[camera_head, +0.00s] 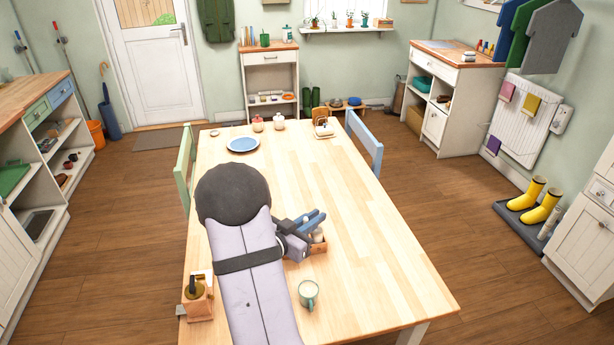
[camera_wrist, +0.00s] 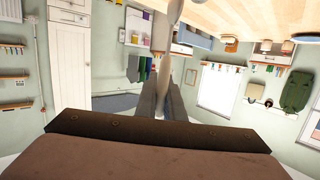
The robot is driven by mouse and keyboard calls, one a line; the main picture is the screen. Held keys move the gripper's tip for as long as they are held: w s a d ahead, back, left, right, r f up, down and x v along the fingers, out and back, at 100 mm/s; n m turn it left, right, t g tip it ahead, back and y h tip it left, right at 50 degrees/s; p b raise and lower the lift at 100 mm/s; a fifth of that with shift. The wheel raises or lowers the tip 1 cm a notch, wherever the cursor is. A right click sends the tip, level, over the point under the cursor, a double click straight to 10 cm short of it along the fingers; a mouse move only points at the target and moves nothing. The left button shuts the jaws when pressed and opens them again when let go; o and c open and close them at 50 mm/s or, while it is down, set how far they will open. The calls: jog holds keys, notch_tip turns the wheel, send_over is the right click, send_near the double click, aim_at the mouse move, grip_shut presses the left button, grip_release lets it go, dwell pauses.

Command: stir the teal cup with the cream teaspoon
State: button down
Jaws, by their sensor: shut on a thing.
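The teal cup (camera_head: 308,294) stands upright on the wooden table, near its front edge and just right of my arm. My gripper (camera_head: 315,219) is over the table behind the cup, beside a small wooden box (camera_head: 319,249). In the wrist view my gripper (camera_wrist: 161,98) is shut on a pale, slender thing, which looks like the cream teaspoon (camera_wrist: 167,48). I cannot make out the spoon clearly in the head view. Something pale shows at the box, partly hidden by the gripper.
A wooden holder with dark contents (camera_head: 197,298) stands at the table's front left. A blue plate (camera_head: 243,144) and several small pots are at the far end. Green (camera_head: 185,168) and blue (camera_head: 364,140) chairs flank the table. The table's right side is clear.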

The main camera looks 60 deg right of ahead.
jog(key=shift+g+y, duration=0.4)
jog(key=shift+y, duration=0.3)
jog(key=s+a+f, duration=0.2)
jog(key=s+f, duration=0.1)
jog(key=shift+s+a, duration=0.3)
jog(key=shift+a, duration=0.05)
jog(key=shift+f, duration=0.1)
jog(key=shift+f, duration=0.2)
notch_tip(320, 180, down, 11)
jog(key=b, duration=0.9)
jog(key=shift+r, duration=0.2)
jog(key=shift+w, duration=0.1)
